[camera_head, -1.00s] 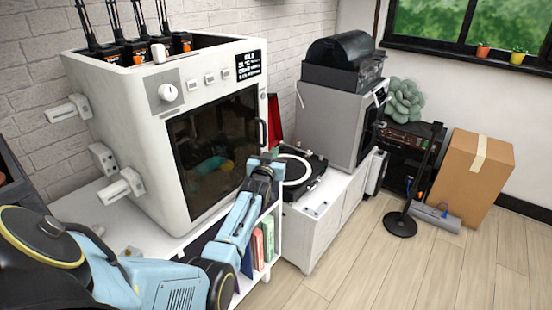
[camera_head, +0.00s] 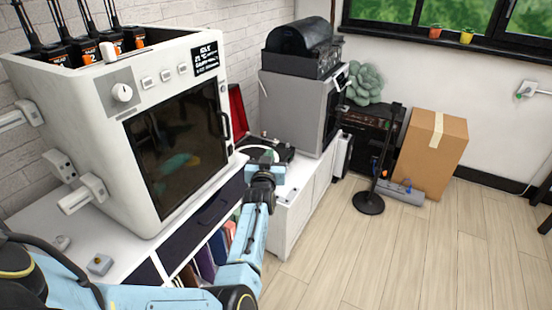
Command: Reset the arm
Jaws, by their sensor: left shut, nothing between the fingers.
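My left arm (camera_head: 245,240) comes in from the lower left, light blue with black joints. Its forearm rises to the left gripper (camera_head: 266,160), which is shut and empty. The gripper is in front of the turntable and just right of the white 3D printer (camera_head: 165,200), apart from the printer's closed dark door (camera_head: 180,145). Its fingertips are small and hard to make out. My right gripper does not show.
The printer stands on a white shelf unit with books (camera_head: 206,262) below. A turntable (camera_head: 284,152) and grey machine (camera_head: 297,105) stand behind. A black stand (camera_head: 368,203) and cardboard box (camera_head: 430,155) are on the floor. The wooden floor (camera_head: 400,260) at right is clear.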

